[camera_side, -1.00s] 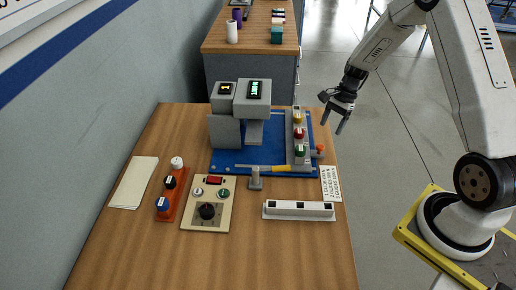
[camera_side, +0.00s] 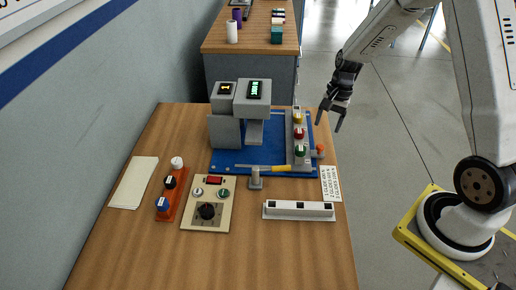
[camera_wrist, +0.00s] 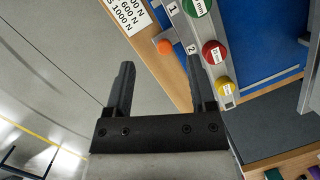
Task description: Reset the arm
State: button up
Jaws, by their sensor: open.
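My gripper (camera_side: 331,117) is open and empty in the side view, in the air by the right edge of the wooden table, near the blue-based test machine. In the wrist view its two dark fingers (camera_wrist: 157,92) stand apart with nothing between them. The test machine has a grey head (camera_side: 252,98) with lit displays and a blue base plate (camera_side: 228,160).
A cabinet (camera_side: 250,75) stands behind. Open floor lies to the right.

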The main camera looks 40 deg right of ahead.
jog(key=s+a+r+n+t+h, duration=0.2)
jog(key=s+a+r+n, duration=0.4)
jog(key=s+a+n, duration=0.4)
jog(key=shift+a+n+t+h, duration=0.4)
jog(key=shift+a+n, duration=0.8)
jog(key=shift+n, duration=0.5)
